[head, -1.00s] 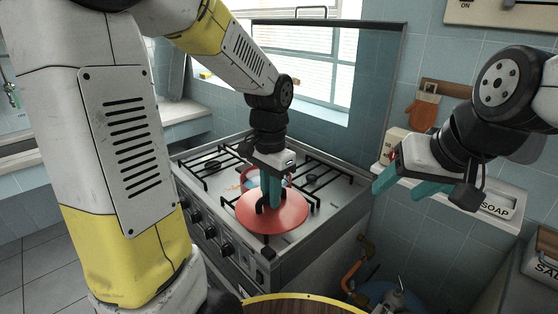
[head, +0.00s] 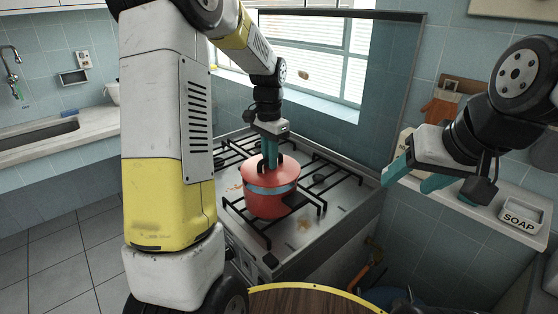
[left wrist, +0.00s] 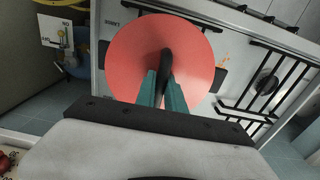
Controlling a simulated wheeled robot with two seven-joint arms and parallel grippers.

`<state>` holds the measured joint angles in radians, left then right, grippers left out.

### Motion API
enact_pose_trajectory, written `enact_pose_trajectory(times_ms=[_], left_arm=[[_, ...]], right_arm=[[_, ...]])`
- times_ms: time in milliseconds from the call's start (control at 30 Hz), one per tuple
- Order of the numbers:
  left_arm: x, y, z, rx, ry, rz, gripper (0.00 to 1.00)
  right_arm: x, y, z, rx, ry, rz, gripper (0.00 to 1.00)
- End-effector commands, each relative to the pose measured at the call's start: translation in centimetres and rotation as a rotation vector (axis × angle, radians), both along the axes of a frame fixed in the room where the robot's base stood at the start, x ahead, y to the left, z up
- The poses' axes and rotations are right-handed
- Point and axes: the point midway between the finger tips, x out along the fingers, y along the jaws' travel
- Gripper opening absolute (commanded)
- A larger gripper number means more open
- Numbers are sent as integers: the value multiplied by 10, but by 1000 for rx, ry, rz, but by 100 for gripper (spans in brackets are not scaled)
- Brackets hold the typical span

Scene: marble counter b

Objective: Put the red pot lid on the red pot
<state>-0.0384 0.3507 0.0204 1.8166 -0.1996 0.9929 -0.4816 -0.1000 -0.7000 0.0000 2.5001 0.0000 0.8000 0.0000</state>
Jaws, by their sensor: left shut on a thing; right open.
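The red pot (head: 271,204), with a blue-grey band and dark side handles, stands on the stove's front grate. The red pot lid (head: 284,174) is over the pot's mouth and looks level; whether it touches the rim all round I cannot tell. My left gripper (head: 269,163) points down and is shut on the lid's dark handle. In the left wrist view, the lid (left wrist: 195,60) fills the upper middle and hides most of the pot, with the left gripper (left wrist: 163,85) at its handle. My right gripper (head: 400,180) is open and empty at the right, away from the stove.
The stove (head: 330,222) has black grates and bare metal around the pot. A window and tiled wall stand behind it. A soap dish (head: 521,216) sits on the ledge at the right. A round wooden top (head: 310,301) is at the front.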

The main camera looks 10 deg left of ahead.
Motion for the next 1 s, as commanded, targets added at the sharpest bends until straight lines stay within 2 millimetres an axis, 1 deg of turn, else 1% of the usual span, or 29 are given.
enact_pose_trajectory(times_ms=[167, 300, 400, 767, 800, 867, 900, 1000], left_arm=[[12, 5, -2, 0, 0, 2, 0], [11, 5, -23, 0, 4, 1, 0], [11, 5, -35, 0, 2, 1, 0], [11, 5, -39, 0, 0, 1, 0], [11, 5, -39, 0, 0, 1, 20], [11, 5, -39, 0, 0, 1, 31], [11, 5, -39, 0, 0, 1, 36], [11, 5, -39, 0, 0, 1, 36]], right_arm=[[0, 0, 0, 0, 0, 0, 58], [0, 0, 0, 0, 0, 0, 58], [0, 0, 0, 0, 0, 0, 58], [0, 0, 0, 0, 0, 0, 58], [0, 0, 0, 0, 0, 0, 58], [0, 0, 0, 0, 0, 0, 58], [0, 0, 0, 0, 0, 0, 58], [0, 0, 0, 0, 0, 0, 58]])
